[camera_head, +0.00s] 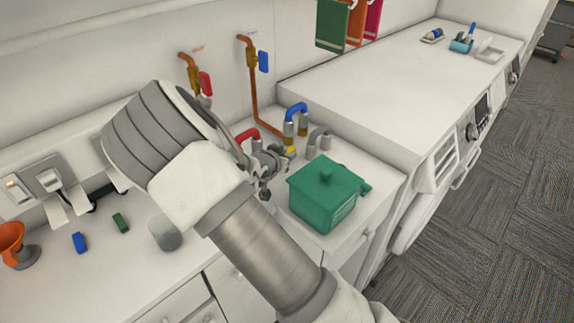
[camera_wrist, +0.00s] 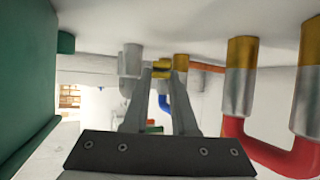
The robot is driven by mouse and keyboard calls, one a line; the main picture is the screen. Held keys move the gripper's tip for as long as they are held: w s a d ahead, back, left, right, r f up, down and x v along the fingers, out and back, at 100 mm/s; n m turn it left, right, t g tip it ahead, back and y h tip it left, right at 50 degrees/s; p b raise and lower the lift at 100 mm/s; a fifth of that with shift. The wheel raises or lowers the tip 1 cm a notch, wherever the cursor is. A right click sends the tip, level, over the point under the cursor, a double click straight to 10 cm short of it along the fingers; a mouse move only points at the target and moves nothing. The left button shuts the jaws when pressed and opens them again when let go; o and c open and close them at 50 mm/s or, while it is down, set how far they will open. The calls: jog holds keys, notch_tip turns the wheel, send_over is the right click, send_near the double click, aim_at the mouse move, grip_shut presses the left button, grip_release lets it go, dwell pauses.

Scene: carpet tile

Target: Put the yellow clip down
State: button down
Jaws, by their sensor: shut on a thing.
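My gripper (camera_head: 280,159) is low over the white counter, between the red, blue and grey U-shaped pipe pieces and the green lidded pot. In the wrist view its two fingers (camera_wrist: 162,72) reach forward and are shut on the small yellow clip (camera_wrist: 162,66) at their tips. The yellow clip also shows as a small patch in the head view (camera_head: 292,150), just past the fingertips. I cannot tell from these views whether the clip touches the counter.
The green pot (camera_head: 323,195) stands close to the right of my gripper. The red pipe piece (camera_wrist: 262,150) and the blue one (camera_head: 296,108) are near. A blue clip (camera_head: 80,242), a green clip (camera_head: 121,223) and a grey cup (camera_head: 165,234) stand left. The white appliance top (camera_head: 390,75) is mostly clear.

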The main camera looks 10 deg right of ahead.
jog(key=shift+f, duration=1.7)
jog(key=shift+f+b, duration=0.2)
jog(key=shift+b, duration=0.1)
jog(key=c, duration=0.7)
grip_release()
jog(key=shift+r, duration=0.1)
